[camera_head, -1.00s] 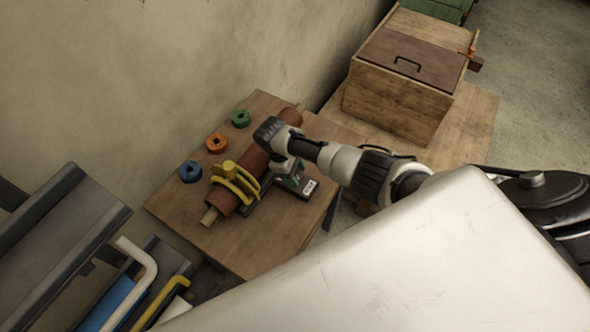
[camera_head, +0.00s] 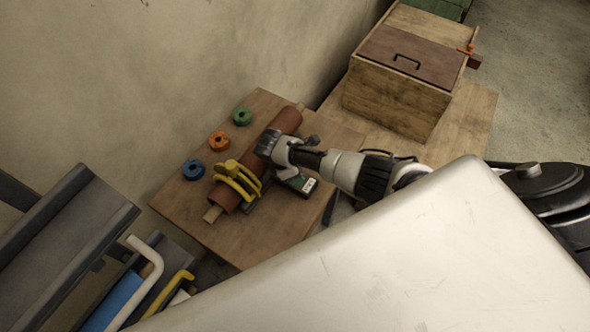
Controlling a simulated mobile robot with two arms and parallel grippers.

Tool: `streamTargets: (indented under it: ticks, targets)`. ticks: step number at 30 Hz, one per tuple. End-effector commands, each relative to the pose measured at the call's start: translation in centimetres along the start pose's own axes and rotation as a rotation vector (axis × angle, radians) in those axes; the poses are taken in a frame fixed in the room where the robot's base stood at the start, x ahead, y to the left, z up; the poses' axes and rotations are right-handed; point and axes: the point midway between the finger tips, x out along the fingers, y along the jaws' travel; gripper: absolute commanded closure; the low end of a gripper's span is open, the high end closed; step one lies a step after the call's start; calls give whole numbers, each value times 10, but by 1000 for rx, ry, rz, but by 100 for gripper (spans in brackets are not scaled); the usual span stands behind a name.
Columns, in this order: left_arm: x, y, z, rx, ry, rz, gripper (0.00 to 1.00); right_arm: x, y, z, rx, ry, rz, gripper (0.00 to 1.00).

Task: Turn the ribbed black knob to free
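A brown roll (camera_head: 286,122) on a wooden core lies slantwise on the small wooden table (camera_head: 262,245). A yellow curved clamp (camera_head: 235,180) sits around its near part. My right arm comes in from the right, and its gripper (camera_head: 268,143) is at the roll's middle, over or against it; I cannot tell whether they touch. Its fingers are too small and dark to show a gap. A small dark knob-like part (camera_head: 312,141) shows just behind the wrist; I cannot tell whether it is the ribbed black knob. My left gripper is not in view.
Blue (camera_head: 193,169), orange (camera_head: 219,141) and green (camera_head: 242,117) rings lie left of the roll. A dark device with a white label (camera_head: 309,185) is below my wrist. A wooden box (camera_head: 395,103) stands behind; a grey rack (camera_head: 60,245) is at left.

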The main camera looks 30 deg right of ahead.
Motion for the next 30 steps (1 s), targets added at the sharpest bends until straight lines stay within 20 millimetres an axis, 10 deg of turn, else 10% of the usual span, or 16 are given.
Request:
streamTargets:
  ticks: [12, 13, 17, 30]
  targets:
    - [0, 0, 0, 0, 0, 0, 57, 0, 0, -1, -8, 2, 4, 73]
    - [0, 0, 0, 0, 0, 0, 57, 0, 0, -1, -8, 2, 4, 45]
    - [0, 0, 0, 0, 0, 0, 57, 0, 0, -1, -8, 2, 4, 26]
    - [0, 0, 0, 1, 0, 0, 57, -17, 1, -1, -7, 3, 5, 26]
